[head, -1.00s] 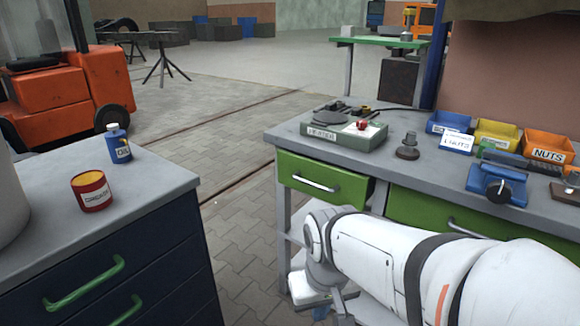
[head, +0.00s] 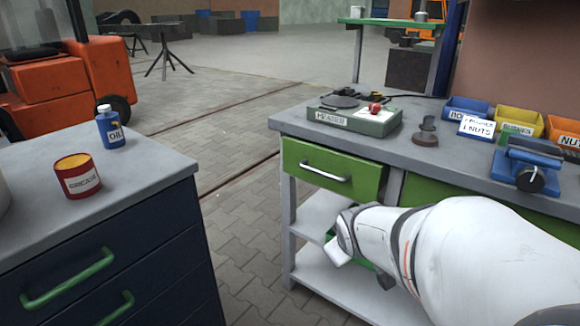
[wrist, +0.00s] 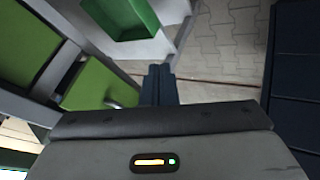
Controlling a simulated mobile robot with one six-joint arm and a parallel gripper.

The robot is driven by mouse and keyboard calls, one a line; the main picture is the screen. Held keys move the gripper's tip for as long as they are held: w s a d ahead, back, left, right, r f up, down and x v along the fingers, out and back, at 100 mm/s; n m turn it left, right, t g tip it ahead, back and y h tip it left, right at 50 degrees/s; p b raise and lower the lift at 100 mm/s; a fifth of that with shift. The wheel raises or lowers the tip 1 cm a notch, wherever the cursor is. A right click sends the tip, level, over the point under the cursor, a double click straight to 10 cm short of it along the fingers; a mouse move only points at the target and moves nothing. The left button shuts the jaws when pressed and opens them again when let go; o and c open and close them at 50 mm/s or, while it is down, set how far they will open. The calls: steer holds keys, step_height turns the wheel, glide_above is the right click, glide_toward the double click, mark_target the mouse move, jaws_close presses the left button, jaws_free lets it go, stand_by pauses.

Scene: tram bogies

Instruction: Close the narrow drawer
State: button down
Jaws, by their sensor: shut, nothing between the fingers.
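The narrow drawer (head: 332,170) has a green front and a silver bar handle, at the left end of the grey workbench (head: 430,150). Its front stands out a little from the bench, so it is partly open. In the wrist view, a green drawer front (wrist: 98,88) with a pale handle lies left of my gripper (wrist: 159,70). The dark fingers are together and empty, apart from the drawer front as far as I can see. In the head view my white arm reaches in below the drawer, and the fingers cannot be made out.
A green bin (wrist: 122,16) sits on the bench's lower shelf (head: 315,215). A dark blue cabinet (head: 110,260) with green handles stands at left, bearing a grease tin (head: 78,177) and oil bottle (head: 109,130). Paved floor (head: 235,225) lies free between cabinet and bench.

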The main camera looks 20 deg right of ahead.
mark_target(367, 186)
steer(key=w+d+n+t+y+b, duration=0.1)
steer(key=w+d+n+t+b, duration=0.1)
steer(key=w+d+n+t, duration=0.6)
steer(key=d+n+t, duration=0.2)
steer(key=d+n, duration=0.1)
steer(key=n, duration=0.1)
steer(key=shift+n+t, duration=0.4)
steer(key=p, duration=0.5)
steer(key=shift+w+a, duration=0.1)
steer(key=shift+w, duration=0.1)
steer(key=w+d, duration=0.1)
steer(key=w, duration=0.1)
steer(key=w+d, duration=0.1)
steer(key=w, duration=0.3)
steer(key=shift+w+d+f, duration=0.25)
steer(key=shift+w+d, duration=0.05)
steer(key=shift+d, duration=0.1)
steer(key=shift+w+d, duration=0.45)
steer(key=shift+d, duration=0.1)
